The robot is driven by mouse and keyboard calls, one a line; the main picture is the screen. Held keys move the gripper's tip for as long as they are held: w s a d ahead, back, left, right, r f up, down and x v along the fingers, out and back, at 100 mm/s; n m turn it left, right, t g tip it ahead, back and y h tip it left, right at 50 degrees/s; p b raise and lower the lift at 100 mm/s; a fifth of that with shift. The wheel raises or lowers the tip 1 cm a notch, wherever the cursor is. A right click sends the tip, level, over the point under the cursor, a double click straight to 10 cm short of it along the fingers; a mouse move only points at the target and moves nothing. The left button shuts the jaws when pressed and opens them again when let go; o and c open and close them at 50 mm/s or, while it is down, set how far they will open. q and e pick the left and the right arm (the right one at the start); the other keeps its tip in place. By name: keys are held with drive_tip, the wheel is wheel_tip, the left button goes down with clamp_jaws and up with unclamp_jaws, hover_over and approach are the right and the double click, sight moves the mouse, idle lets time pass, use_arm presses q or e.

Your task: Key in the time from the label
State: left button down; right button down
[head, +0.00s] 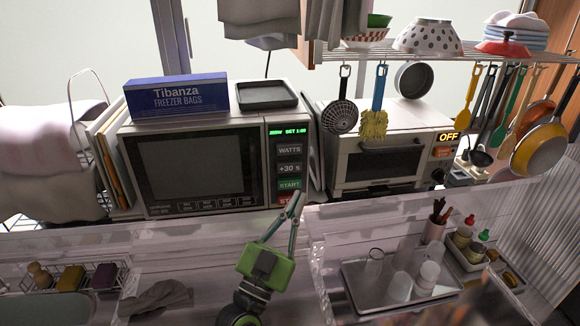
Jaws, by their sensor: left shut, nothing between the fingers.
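A microwave (190,211) stands on the counter at centre left, its door shut. Its control panel on the right has a small green display (288,132) that seems to read "SET 1:" and two small digits I cannot read for sure. Below it are a WATTS button (289,150), a +30 s button (289,169), a green START button (289,184) and a red button partly hidden by my fingers. My left gripper (297,199) is shut and empty, its tips in front of the panel's lower part, just below START. I cannot tell whether they touch it. I cannot make out a time label.
A blue freezer bag box (177,95) and a dark tray (266,95) lie on the microwave. A toaster oven (390,150) showing OFF stands to the right, with utensils hanging before it. Below, a tray (363,300) holds glasses. A grey cloth (158,298) lies lower left.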

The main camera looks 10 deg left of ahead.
use_arm(q)
drive_tip(key=b, duration=0.4)
approach(293, 165)
drive_tip(key=w+d+r, duration=0.3)
drive_tip(key=shift+w+a+r, duration=0.2)
drive_tip(key=shift+w+r, duration=0.05)
drive_tip(key=shift+w, duration=0.3)
idle(0.8)
drive_tip(key=shift+w+a, duration=0.15)
drive_tip(key=shift+w, duration=0.25)
drive_tip(key=shift+w+a+b, duration=0.35)
drive_tip(key=shift+w+b, duration=0.15)
drive_tip(key=shift+w, duration=0.25)
idle(0.9)
drive_tip(key=shift+s, duration=0.1)
drive_tip(key=shift+s+d+p, duration=0.25)
drive_tip(key=shift+s+p, duration=0.2)
drive_tip(key=shift+s, duration=0.1)
drive_tip(key=shift+s+d+p, duration=0.25)
drive_tip(key=shift+s+p, duration=0.15)
drive_tip(key=shift+s, duration=0.15)
